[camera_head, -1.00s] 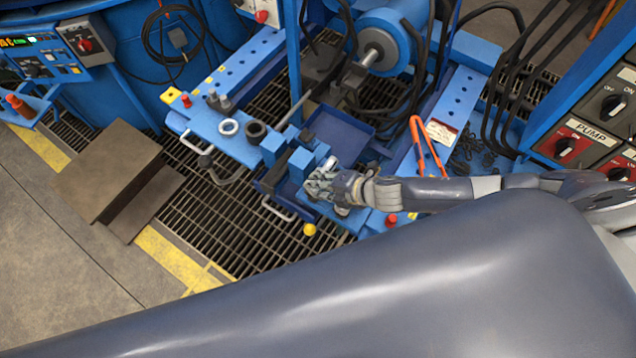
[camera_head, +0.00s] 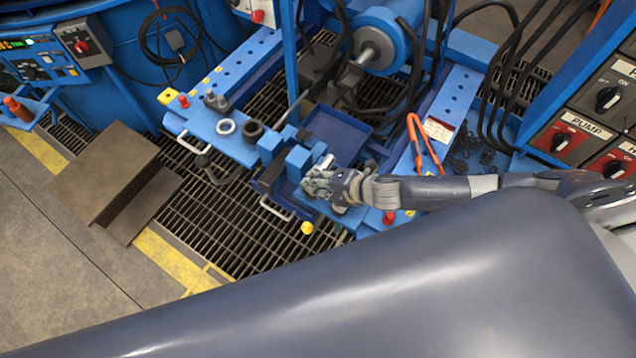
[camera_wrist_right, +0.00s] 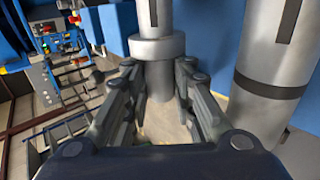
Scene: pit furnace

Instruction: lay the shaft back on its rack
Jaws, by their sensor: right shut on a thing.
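My right gripper (camera_head: 325,184) is at the front of the blue bench, just in front of upright blue blocks (camera_head: 298,160) that look like the rack. In the right wrist view my right gripper (camera_wrist_right: 160,105) has its fingers on both sides of a pale grey metal shaft (camera_wrist_right: 158,50) with a wider collar, and is shut on it. The shaft runs up out of that picture; its lower end is hidden. In the head view the hand hides most of the shaft. I cannot tell whether it touches the blocks. My left gripper is not in view.
A second grey cylinder (camera_wrist_right: 275,70) with a dark band stands right of the shaft in the wrist view. A blue tray (camera_head: 338,130) lies behind the blocks. Orange-handled tool (camera_head: 422,140) and black rings (camera_head: 252,132) lie nearby. A motor-like blue drum (camera_head: 385,35) is behind.

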